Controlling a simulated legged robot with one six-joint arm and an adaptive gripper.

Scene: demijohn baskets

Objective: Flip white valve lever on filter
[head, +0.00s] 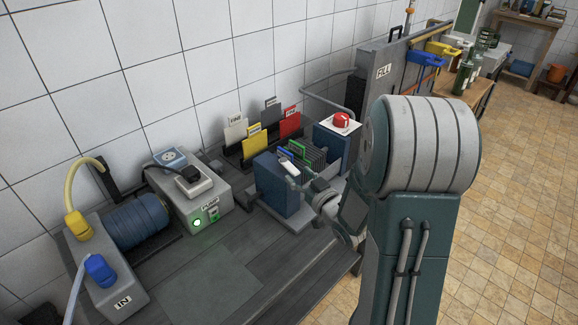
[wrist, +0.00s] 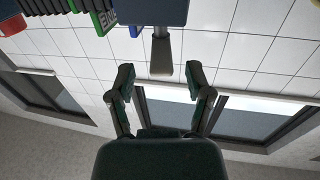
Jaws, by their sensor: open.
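The filter (head: 277,187) has blue end blocks with dark and green-edged plates between them, and stands on the dark bench. Its pale valve lever (wrist: 161,55) juts from the blue block (wrist: 165,12) at the top of the wrist view. My gripper (wrist: 160,75) is open and empty, with one finger on each side of the lever's end in that picture. I cannot tell whether either finger touches it.
The pump box (head: 204,205) with a lit green button stands left of the filter. A red knob (head: 342,120) tops the filter's far block. Coloured cards (head: 290,123) stand behind. Bare bench (head: 205,285) lies in front.

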